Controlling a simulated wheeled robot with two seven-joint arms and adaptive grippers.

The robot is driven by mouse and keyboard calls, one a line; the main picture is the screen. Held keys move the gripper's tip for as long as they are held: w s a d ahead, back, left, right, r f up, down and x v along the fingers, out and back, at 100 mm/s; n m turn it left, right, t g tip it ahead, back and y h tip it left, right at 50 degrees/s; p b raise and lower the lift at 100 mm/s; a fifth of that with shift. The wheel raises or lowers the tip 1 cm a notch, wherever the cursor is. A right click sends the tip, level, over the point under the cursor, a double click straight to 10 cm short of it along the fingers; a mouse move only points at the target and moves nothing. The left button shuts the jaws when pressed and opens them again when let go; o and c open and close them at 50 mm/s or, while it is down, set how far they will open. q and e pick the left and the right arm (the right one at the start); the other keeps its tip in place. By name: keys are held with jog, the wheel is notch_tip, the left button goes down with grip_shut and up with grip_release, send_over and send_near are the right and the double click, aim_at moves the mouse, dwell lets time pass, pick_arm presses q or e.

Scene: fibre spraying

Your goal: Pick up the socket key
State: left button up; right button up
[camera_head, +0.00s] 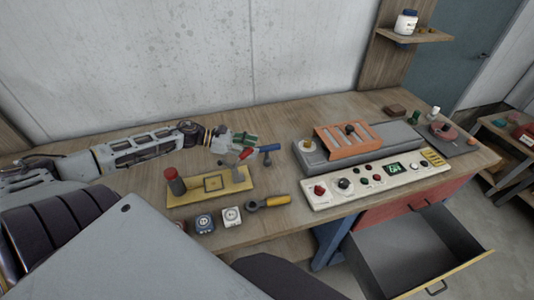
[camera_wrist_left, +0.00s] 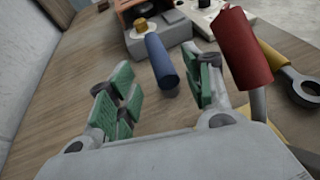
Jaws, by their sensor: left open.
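My left gripper (camera_head: 240,141) is open over the back left of the workbench, its green finger pads spread apart. In the left wrist view the gripper (camera_wrist_left: 156,92) has a blue handle (camera_wrist_left: 161,63) ahead, in the gap between the fingers and not held. The blue-handled tool (camera_head: 268,148) also shows in the head view, just right of the fingers. A red handle (camera_wrist_left: 241,48) stands to the right of the fingers, and in the head view the red handle (camera_head: 247,153) is above the yellow plate. I cannot tell which handled tool is the socket key. My right gripper is not in view.
A yellow plate (camera_head: 205,194) with a red-topped cylinder (camera_head: 175,181) lies near the gripper. A yellow-handled ring tool (camera_head: 274,200) lies in front. A control panel (camera_head: 374,182) and orange rack (camera_head: 347,142) stand right. An open drawer (camera_head: 412,250) juts out below.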

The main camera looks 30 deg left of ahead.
aim_at(267, 150)
pick_arm(q)
jog(key=shift+w+d+f, duration=0.25)
jog(key=shift+w+d, duration=0.2)
jog(key=shift+d, duration=0.05)
dwell(0.3)
jog(key=shift+w+d+f, duration=0.15)
jog(key=shift+w+d, duration=0.05)
jog(key=shift+f+b+x, duration=0.2)
jog(key=shift+b+x, duration=0.2)
jog(key=shift+x, duration=1.85)
jog(key=shift+w, duration=0.1)
grip_shut()
